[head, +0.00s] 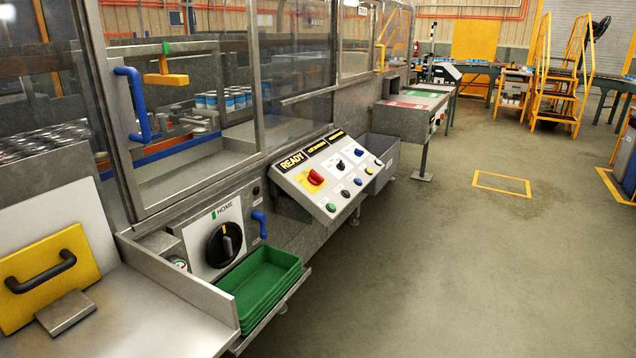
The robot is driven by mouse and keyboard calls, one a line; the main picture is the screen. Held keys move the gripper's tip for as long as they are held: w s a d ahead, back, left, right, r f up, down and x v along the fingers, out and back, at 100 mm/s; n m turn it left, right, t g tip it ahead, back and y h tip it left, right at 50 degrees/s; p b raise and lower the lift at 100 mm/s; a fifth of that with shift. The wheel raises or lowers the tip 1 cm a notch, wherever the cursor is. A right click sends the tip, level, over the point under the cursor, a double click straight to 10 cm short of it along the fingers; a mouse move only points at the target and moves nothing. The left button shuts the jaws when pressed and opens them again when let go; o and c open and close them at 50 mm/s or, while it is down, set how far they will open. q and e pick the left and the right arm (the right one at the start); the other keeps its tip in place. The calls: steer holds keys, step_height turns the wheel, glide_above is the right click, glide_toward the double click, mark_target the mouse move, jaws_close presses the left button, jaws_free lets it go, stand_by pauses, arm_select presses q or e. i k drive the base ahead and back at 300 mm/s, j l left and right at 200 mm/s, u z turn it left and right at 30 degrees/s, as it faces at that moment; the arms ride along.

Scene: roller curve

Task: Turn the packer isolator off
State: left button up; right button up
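A sloped control panel (330,180) juts from the machine's front near the middle of the head view. Lit signs (293,161) along the panel's top include one reading READY. Neither of my grippers is in view.
A large black knob (224,244) marked HOME is on a plate left of the panel. Green trays (262,285) stick out below it. A grey bin (384,160) is right of the panel. A blue door handle (136,103) is at upper left.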

mark_target(314, 178)
steer(key=i+u, duration=0.15)
steer(key=u, duration=0.2)
steer(key=i+l+u, duration=0.1)
steer(key=u, duration=0.25)
steer(key=i+l, duration=0.05)
